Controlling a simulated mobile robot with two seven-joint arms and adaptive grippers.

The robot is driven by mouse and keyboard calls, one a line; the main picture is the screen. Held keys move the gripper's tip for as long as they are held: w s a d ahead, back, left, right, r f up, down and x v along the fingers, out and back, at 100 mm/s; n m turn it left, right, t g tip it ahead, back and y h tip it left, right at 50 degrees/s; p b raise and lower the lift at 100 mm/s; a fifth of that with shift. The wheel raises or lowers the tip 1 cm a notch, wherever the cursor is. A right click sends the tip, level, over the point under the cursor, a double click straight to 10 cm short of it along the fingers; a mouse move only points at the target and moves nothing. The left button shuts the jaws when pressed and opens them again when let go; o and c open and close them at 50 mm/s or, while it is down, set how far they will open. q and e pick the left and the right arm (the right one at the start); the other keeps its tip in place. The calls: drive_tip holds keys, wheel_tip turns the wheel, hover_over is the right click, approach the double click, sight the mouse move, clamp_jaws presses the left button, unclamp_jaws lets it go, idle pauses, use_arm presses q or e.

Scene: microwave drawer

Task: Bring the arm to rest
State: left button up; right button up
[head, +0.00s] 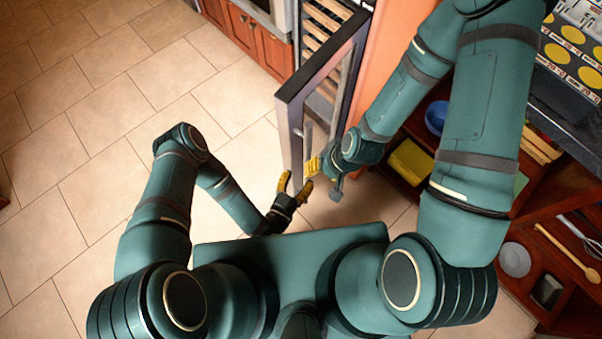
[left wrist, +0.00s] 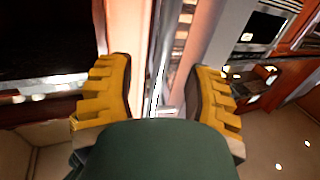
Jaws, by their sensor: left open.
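My left gripper (head: 295,181) is open, its two yellow fingers spread, low beside the bottom of an open door (head: 293,125). The left wrist view shows the same open fingers (left wrist: 160,72), with a pale upright metal strip in line with the gap. I cannot tell whether the fingers touch it. My left arm is bent, with its elbow out to the left. My right gripper (head: 319,170) is just right of the left one, near the door's handle (head: 307,145). Its fingers are partly hidden and too small to tell open from shut.
The door belongs to a tall cabinet with slatted shelves (head: 322,40). At the right, open wooden shelves hold a blue bowl (head: 436,117) and a yellow box (head: 410,160), below a dark counter (head: 560,95). The tiled floor (head: 90,130) at the left is clear.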

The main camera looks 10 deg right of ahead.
idle(0.5)
use_arm(q)
drive_tip(key=w+a+r+n+g+y, duration=0.25)
drive_tip(key=w+a+g+y, duration=0.2)
drive_tip(key=a+g, duration=0.25)
drive_tip(key=s+a+r+n+g+y, duration=0.1)
drive_tip(key=s+a+r+n+g, duration=0.5)
drive_tip(key=r, duration=0.3)
drive_tip(key=shift+s+a+y, duration=0.35)
drive_tip(key=shift+s+a, duration=0.05)
drive_tip(key=shift+s, duration=0.3)
drive_tip(key=shift+c, duration=0.5)
idle(1.0)
